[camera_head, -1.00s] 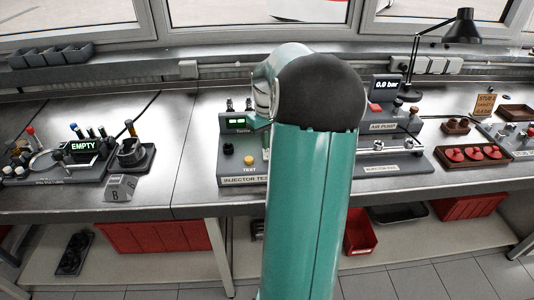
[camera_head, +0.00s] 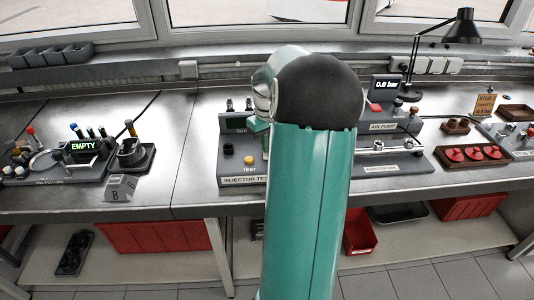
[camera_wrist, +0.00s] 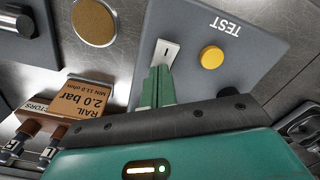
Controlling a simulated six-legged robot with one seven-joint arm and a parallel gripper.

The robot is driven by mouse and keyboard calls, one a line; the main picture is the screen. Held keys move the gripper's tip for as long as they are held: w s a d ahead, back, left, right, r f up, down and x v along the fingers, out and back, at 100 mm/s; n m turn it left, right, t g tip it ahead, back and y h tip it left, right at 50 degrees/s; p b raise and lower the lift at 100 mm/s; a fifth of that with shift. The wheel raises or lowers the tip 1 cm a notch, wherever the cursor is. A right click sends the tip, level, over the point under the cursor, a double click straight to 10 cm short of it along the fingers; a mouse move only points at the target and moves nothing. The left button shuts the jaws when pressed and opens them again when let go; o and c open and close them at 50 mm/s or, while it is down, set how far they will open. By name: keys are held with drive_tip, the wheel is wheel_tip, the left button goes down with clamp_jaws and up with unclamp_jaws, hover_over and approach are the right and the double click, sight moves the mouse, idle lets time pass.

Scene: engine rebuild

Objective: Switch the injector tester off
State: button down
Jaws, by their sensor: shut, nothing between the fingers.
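The injector tester (camera_head: 232,170) stands on the bench left of my arm, which hides its right part. Its display (camera_head: 236,121) is dark. In the wrist view its grey panel (camera_wrist: 262,28) carries a white switch (camera_wrist: 167,49) beside a round yellow button (camera_wrist: 211,57) and the word TEST. My gripper (camera_wrist: 161,70) is shut and empty. Its green fingertips are at the lower edge of the switch; I cannot tell whether they touch it. In the head view the yellow button (camera_head: 249,160) also shows, while the switch is hidden.
A box with a card reading "RAIL 2.0 bar" (camera_wrist: 90,96) lies left of my gripper in the wrist view. The air pump display (camera_head: 386,88) at right reads 0.0 bar. At left are a fixture with an EMPTY display (camera_head: 83,146) and a block marked B (camera_head: 118,188).

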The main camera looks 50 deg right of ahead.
wheel_tip(320, 180, up, 7)
idle(0.8)
idle(0.5)
drive_tip(key=w+a+r+n+t+h, duration=0.1)
drive_tip(key=a+r, duration=0.2)
drive_tip(key=a, duration=0.8)
drive_tip(key=w+a+r+n+t+h, duration=0.1)
drive_tip(key=w+a+r, duration=0.15)
drive_tip(key=a, duration=0.95)
drive_tip(key=s+a+n+t+y, duration=0.1)
drive_tip(key=s+a, duration=0.4)
drive_tip(key=a, duration=0.4)
drive_tip(key=s+a+f+t+y, duration=0.1)
drive_tip(key=s+a+t, duration=0.1)
drive_tip(key=s+a, duration=0.4)
drive_tip(key=a, duration=0.3)
drive_tip(key=shift+a+n+t, duration=0.2)
drive_tip(key=shift+n+t, duration=0.1)
drive_tip(key=shift+n, duration=0.1)
drive_tip(key=shift+s+f, duration=0.1)
